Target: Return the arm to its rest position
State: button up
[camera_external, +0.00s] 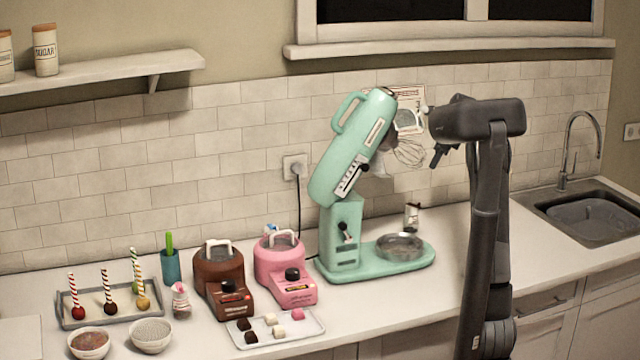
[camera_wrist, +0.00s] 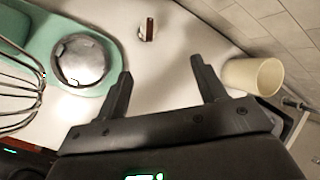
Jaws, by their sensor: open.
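My gripper (camera_external: 437,158) is raised in front of the stand mixer's tilted head, to its right in the external view. In the wrist view its two black fingers (camera_wrist: 161,67) are spread apart with nothing between them. My arm stands at the right over the counter. The mint-green stand mixer (camera_external: 345,150) has its head tilted up, with a wire whisk (camera_external: 410,153) hanging close to my gripper. The whisk also shows at the left edge of the wrist view (camera_wrist: 18,90). The metal bowl (camera_external: 400,246) sits on the mixer's base.
A small brown and white item (camera_external: 412,216) stands behind the bowl. A cream cup (camera_wrist: 252,76) shows beside the right finger. Brown (camera_external: 218,268) and pink (camera_external: 280,262) melting pots, a tray of cake pops (camera_external: 75,322) and a sweets tray (camera_external: 310,328) occupy the left. A sink (camera_external: 590,215) is right.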

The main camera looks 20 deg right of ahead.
jog(key=s+r+n+t+h, duration=0.1)
jog(key=s+r+n+t, duration=0.1)
jog(key=s+r+n, duration=0.4)
jog(key=s+a+n, duration=0.3)
jog(key=s+a, duration=0.4)
jog(key=s, duration=0.2)
jog(key=s+a+f+n+g, duration=0.1)
jog(key=s+a+f+n, duration=0.3)
jog(key=s, duration=0.4)
jog(key=s+a+f+n, duration=0.5)
jog(key=s+a+n, duration=0.1)
jog(key=s+n, duration=0.2)
jog(key=s+a+f+n+g, duration=0.1)
jog(key=s+a+f+n, duration=0.4)
jog(key=s, duration=0.4)
jog(key=shift+f+n+g+y, duration=0.2)
jog(key=shift+n+g+y, duration=0.1)
jog(key=shift+n, duration=0.2)
jog(key=shift+s+a, duration=0.1)
